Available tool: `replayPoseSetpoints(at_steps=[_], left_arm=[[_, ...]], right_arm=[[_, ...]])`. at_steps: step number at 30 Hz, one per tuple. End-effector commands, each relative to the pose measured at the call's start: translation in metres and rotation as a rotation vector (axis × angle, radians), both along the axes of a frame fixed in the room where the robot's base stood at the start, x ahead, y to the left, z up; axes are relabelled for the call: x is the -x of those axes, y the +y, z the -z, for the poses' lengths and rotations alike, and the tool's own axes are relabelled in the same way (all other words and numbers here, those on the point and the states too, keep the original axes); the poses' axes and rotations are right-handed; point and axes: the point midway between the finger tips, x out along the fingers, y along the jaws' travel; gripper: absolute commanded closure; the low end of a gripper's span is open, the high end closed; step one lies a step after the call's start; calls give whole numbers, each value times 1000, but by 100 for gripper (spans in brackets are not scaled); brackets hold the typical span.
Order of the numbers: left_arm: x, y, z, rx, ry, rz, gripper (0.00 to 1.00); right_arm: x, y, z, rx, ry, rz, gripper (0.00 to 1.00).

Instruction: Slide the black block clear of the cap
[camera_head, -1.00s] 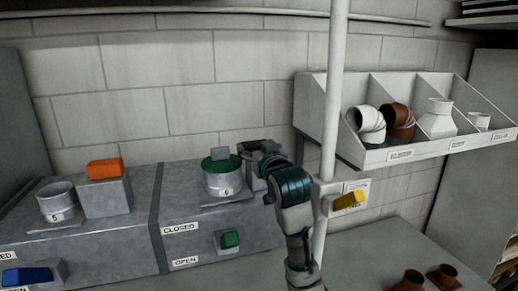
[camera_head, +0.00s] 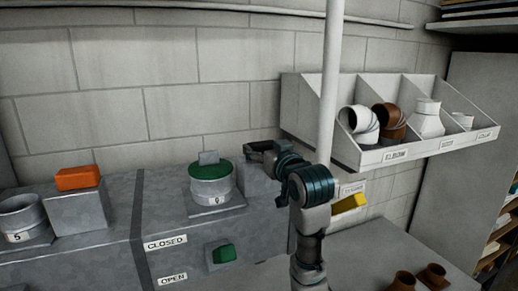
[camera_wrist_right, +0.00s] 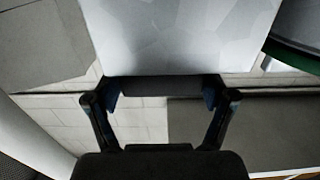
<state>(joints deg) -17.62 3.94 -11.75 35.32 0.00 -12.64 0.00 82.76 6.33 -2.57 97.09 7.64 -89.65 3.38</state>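The green round cap (camera_head: 209,170) with a grey knob sits on the metal collar marked 6. Its green edge also shows at the right of the wrist view (camera_wrist_right: 296,52). The black block (camera_wrist_right: 158,86) is a dark bar between my right gripper's blue pads, against the edge of a metal stand (camera_wrist_right: 180,35). No gap shows at its ends. My right gripper (camera_head: 262,151) is at the top of that stand, just right of the cap; it hides most of the block in the head view. My left gripper is not in view.
A white upright pole (camera_head: 331,90) stands right of my right arm, with a yellow lever (camera_head: 348,204) beside it. A bin of fittings (camera_head: 415,145) hangs on the wall at right. An orange block (camera_head: 78,178) and a green lever (camera_head: 223,253) are at left.

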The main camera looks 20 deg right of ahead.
Motion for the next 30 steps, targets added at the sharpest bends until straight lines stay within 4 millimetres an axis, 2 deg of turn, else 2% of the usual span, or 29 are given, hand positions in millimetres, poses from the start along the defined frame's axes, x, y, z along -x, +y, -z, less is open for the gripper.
replayPoseSetpoints(at_steps=[9, 14, 17, 27, 30], left_arm=[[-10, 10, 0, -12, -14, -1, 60], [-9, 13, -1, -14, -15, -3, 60], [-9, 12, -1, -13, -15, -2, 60], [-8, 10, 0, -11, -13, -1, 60], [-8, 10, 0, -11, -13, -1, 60]], right_arm=[[1, 2, -1, 1, -3, -3, 0], [7, 3, -2, 1, -5, -3, 0], [21, 2, -2, 1, -8, -4, 0], [94, -2, -1, 1, -7, -2, 0], [107, -3, 0, 0, -4, -2, 0]])
